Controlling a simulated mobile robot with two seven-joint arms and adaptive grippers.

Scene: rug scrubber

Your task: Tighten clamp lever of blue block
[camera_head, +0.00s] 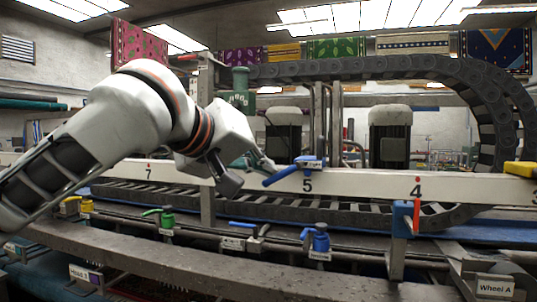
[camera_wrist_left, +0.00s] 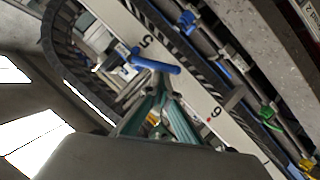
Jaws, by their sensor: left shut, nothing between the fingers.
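A blue block (camera_head: 312,162) sits on top of the white numbered rail above the 5. Its blue clamp lever (camera_head: 281,176) sticks out to the left and slopes down in front of the rail. My left gripper (camera_head: 267,164) is shut and empty, its tips close beside the lever. In the left wrist view the block (camera_wrist_left: 138,54) and lever (camera_wrist_left: 165,68) show just beyond the teal fingers (camera_wrist_left: 160,84). The fingertips overlap the lever's lower edge there; I cannot tell whether they touch it. My right gripper is out of view.
The white rail (camera_head: 350,184) runs across the view. Another blue block (camera_head: 401,221) with a red lever (camera_head: 416,215) hangs at the 4. A yellow block (camera_head: 521,169) is at the right. Below are green (camera_head: 167,220) and blue (camera_head: 320,240) valves. A black cable chain (camera_head: 430,68) arches behind.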

